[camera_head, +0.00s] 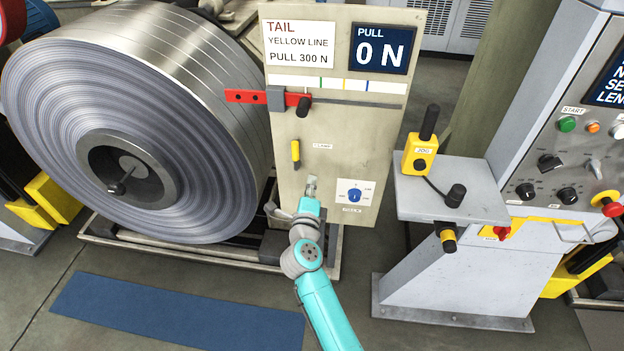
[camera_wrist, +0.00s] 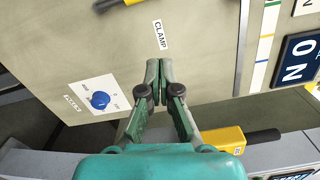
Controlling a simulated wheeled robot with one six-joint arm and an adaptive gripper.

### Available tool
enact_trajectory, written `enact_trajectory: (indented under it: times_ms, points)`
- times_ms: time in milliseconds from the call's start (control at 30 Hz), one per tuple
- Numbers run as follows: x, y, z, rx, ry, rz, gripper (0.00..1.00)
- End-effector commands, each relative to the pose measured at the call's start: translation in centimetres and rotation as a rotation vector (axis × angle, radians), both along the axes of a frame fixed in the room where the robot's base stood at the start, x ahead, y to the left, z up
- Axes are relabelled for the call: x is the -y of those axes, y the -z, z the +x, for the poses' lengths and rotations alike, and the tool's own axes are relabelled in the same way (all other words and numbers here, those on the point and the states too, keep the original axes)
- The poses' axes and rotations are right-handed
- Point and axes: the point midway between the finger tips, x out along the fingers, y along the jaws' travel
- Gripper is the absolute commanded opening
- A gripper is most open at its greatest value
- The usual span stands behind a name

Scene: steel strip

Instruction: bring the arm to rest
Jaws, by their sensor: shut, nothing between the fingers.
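My teal arm reaches up from the bottom of the head view. My gripper (camera_head: 311,181) is in front of the lower part of the beige panel (camera_head: 340,135), and it hides a little of that panel. In the wrist view my gripper (camera_wrist: 159,68) has its fingertips together with nothing between them. The fingers point at the panel, below the CLAMP label (camera_wrist: 160,34). Whether the fingertips touch the panel I cannot tell.
A large steel coil (camera_head: 225,80) stands left of the panel. A blue knob (camera_head: 355,195) sits right of my gripper, and a yellow lever (camera_head: 295,153) just above it. A grey shelf (camera_head: 470,205) with a yellow JOG box (camera_head: 419,153) juts out at right. A blue mat (camera_head: 180,312) lies on the floor.

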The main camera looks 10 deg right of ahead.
Motion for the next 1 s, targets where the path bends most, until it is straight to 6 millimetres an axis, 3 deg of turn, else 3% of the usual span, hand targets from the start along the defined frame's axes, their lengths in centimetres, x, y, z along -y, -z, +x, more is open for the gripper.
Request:
enact_trajectory:
  times_ms: [433,567,667,1000]
  points:
    - [0.1,0.1,-0.1,-0.001,0.001,-0.002,0.0]
    - [1.1,0.9,-1.4,-0.001,0.012,-0.041,0.0]
    - [2.7,2.2,-4.0,0.001,0.027,-0.117,0.0]
    - [7.9,5.5,-16.4,-0.009,0.053,-0.481,0.0]
